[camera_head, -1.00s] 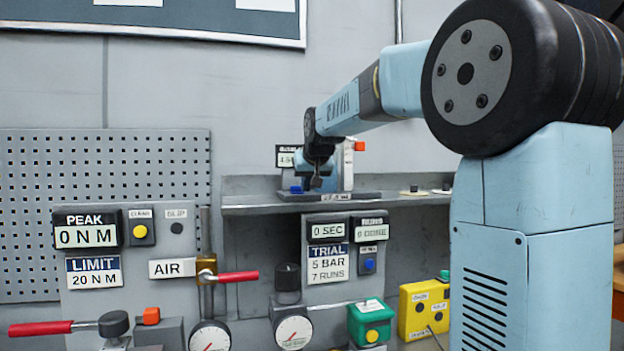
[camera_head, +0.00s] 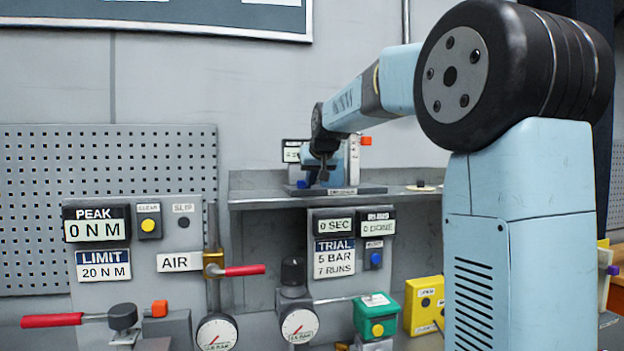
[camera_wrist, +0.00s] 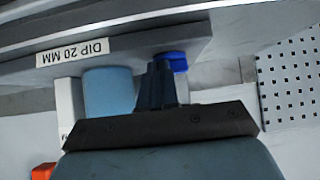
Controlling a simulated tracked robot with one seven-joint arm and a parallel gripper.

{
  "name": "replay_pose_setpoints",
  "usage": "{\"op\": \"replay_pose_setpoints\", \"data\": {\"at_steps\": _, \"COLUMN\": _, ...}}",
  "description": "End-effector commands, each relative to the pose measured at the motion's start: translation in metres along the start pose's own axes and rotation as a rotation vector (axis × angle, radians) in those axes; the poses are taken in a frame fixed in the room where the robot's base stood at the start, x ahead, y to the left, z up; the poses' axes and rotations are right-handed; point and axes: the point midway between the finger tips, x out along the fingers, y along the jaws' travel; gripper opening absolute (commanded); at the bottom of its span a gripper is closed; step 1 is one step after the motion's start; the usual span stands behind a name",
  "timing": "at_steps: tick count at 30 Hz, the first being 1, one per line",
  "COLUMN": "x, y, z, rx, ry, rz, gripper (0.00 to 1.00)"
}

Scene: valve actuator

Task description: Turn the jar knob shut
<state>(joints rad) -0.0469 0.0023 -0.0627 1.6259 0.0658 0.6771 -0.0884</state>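A small bright blue part (camera_head: 302,184), possibly the jar knob, sits low at the left of a stand on the back shelf. It also shows in the wrist view (camera_wrist: 178,62), partly behind my dark fingers. A light blue cylinder (camera_wrist: 108,92), perhaps the jar, stands beside a white post (camera_wrist: 70,112). The stand's base (camera_wrist: 200,32) has an upside-down label "DIP 20 MM". My gripper (camera_head: 324,174) points down over the stand, just right of the blue part; its fingers (camera_wrist: 157,66) overlap one another in the wrist view. I cannot tell whether they touch anything.
The shelf (camera_head: 410,197) has free room right of the stand, with a small round disc (camera_head: 420,188) there. Below are red-handled valves (camera_head: 244,270), gauges (camera_head: 299,326), a black-topped regulator (camera_head: 293,271), and green (camera_head: 376,313) and yellow (camera_head: 424,304) boxes.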

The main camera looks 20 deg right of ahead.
Motion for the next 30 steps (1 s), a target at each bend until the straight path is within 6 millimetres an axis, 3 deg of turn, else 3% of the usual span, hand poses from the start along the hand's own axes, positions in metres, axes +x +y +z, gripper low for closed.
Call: {"op": "replay_pose_setpoints", "data": {"at_steps": 30, "x": 0.004, "y": 0.012, "z": -0.003, "rx": -0.153, "ry": -0.001, "rz": -0.17, "gripper": 0.0}}
